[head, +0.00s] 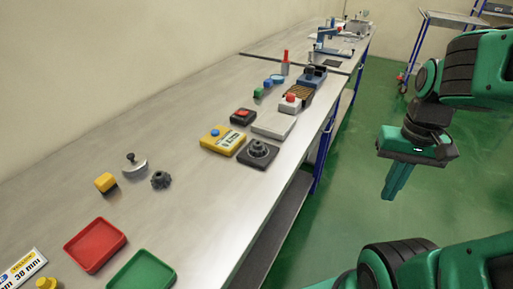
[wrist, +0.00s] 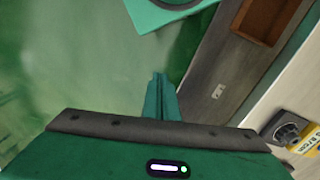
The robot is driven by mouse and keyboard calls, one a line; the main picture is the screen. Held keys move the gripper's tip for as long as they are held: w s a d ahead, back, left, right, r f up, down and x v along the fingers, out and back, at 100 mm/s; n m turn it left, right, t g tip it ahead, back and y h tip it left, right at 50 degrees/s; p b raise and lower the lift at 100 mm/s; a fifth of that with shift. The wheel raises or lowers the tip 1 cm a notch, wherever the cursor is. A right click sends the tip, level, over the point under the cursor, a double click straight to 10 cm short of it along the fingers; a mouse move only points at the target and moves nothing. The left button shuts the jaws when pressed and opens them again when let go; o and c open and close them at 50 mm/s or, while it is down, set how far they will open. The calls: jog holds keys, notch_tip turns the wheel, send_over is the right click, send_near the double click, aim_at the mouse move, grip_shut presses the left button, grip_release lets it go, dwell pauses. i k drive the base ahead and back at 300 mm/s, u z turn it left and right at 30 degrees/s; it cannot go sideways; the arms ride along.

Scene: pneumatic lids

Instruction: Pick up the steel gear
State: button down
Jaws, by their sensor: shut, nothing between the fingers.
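A small dark grey toothed part (head: 161,180), which looks like the steel gear, lies on the long grey bench in the head view. It sits right of a metal piece with a dark knob (head: 133,164). I cannot pick it out in the wrist view. My gripper (head: 389,196) hangs over the green floor, to the right of the bench and well apart from the gear. Its green fingers are together and empty, as the wrist view (wrist: 158,78) also shows.
A yellow block (head: 105,182), a red tray (head: 95,245) and a green tray (head: 143,272) are near the gear. A black unit with a round top (head: 258,153) and a yellow box (head: 223,139) stand farther along the bench. Bare bench surrounds the gear.

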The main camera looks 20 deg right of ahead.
aim_at(258, 149)
jog(key=u, duration=0.15)
jog(key=k, duration=1.4)
jog(key=z, duration=0.4)
jog(key=i, duration=1.05)
jog(key=u, duration=0.05)
